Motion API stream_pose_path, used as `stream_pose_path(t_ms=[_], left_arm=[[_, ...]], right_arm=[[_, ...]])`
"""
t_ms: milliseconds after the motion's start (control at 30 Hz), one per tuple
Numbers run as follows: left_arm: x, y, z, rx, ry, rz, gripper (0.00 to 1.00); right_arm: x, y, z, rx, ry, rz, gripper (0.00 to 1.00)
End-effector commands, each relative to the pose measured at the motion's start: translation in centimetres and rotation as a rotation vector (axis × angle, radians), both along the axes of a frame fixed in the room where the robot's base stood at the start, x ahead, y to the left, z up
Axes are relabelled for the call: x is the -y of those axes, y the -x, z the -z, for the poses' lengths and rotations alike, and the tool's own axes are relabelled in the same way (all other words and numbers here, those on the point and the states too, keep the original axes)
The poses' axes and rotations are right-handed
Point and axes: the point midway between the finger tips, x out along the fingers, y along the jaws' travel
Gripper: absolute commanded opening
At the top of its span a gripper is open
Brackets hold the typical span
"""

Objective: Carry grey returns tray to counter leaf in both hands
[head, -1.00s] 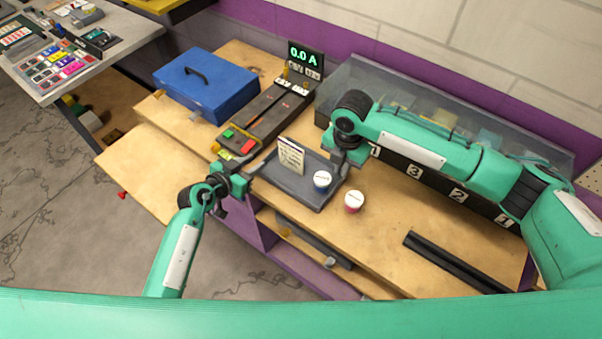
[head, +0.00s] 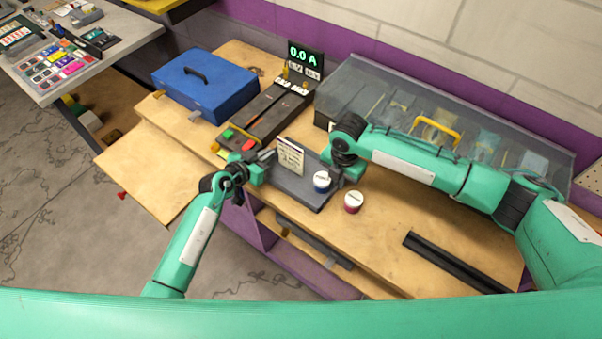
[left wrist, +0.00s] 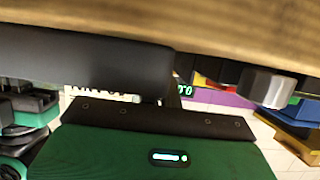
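The grey returns tray (head: 302,192) lies on the wooden counter in the middle of the head view. A white card (head: 290,156) stands on it, and a blue tub with a white lid (head: 321,181) sits near its right end. My left gripper (head: 268,157) is at the tray's left end, close to the card. My right gripper (head: 336,174) is at the tray's right end, partly hiding it. Whether either gripper holds the tray is not clear. The counter leaf looks to be the bare wooden board (head: 150,170) at the left. The left wrist view shows mostly my own gripper body.
A red tub with a white lid (head: 353,202) stands just right of the tray. A blue box (head: 205,85) and a black track unit (head: 270,112) stand behind. A clear-topped case (head: 480,135) is at the back right. A black rail (head: 455,263) lies front right.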

Motion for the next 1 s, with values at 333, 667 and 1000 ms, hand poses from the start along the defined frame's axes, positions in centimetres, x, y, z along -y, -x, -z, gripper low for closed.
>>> stream_pose_path(t_ms=[333, 667, 1000], left_arm=[[-0.1, 0.0, -0.3, 0.001, 0.000, -0.002, 0.00], [-0.1, 0.0, -2.7, 0.000, -0.001, -0.002, 0.00], [-0.1, 0.0, -5.1, 0.000, -0.001, -0.002, 0.00]], right_arm=[[0.0, 0.0, -0.4, 0.001, -0.001, 0.000, 0.00], [0.0, 0.0, -2.8, 0.001, -0.001, 0.000, 0.00], [0.0, 0.0, -5.1, 0.000, 0.000, 0.001, 0.00]])
